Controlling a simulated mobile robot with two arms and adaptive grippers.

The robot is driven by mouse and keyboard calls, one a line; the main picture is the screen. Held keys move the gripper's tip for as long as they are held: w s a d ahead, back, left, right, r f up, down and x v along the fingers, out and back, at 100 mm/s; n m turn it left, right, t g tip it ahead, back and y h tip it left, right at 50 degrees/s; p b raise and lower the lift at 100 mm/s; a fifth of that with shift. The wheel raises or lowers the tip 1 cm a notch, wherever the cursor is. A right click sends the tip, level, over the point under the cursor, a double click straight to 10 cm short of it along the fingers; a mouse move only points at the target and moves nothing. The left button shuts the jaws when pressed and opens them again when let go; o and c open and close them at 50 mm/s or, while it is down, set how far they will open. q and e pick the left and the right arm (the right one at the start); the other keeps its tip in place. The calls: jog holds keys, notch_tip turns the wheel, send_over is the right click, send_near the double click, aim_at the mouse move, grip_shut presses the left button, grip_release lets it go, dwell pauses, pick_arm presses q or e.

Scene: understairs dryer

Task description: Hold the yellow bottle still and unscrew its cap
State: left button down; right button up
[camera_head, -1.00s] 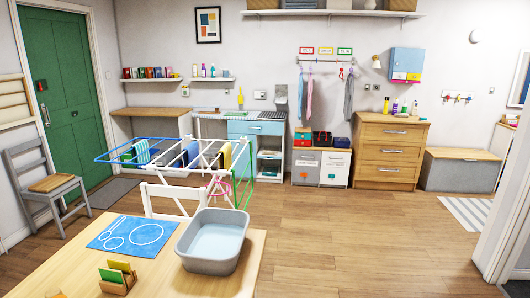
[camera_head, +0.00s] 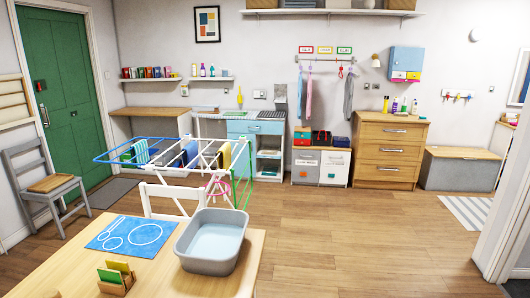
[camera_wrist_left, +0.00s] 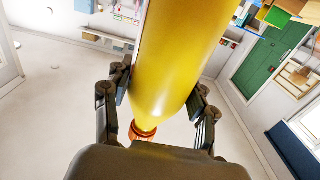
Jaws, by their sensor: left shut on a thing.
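My left gripper (camera_wrist_left: 162,92) is shut on a large yellow bottle (camera_wrist_left: 178,50) in the left wrist view. One finger lies on each side of the bottle's body. The bottle fills the middle of that view and its upper part runs out of the top edge. At its rounded lower end in the picture is a small red-orange round part (camera_wrist_left: 143,133), which looks like the cap. Its lower side is partly hidden by the gripper's dark body. The head view shows neither gripper, and my right gripper is in no view.
In the head view, a wooden table (camera_head: 60,262) in front bears a grey basin (camera_head: 212,262), a blue mat (camera_head: 125,234) and a small card holder (camera_head: 116,283). A drying rack (camera_head: 190,150) stands behind. Several bottles (camera_head: 395,105) stand on the wooden drawers (camera_head: 390,150).

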pick_arm(q)
jog(key=r+y, duration=0.1)
jog(key=d+r+n+y, duration=0.1)
jog(key=r, duration=0.1)
jog(key=shift+w, duration=0.2)
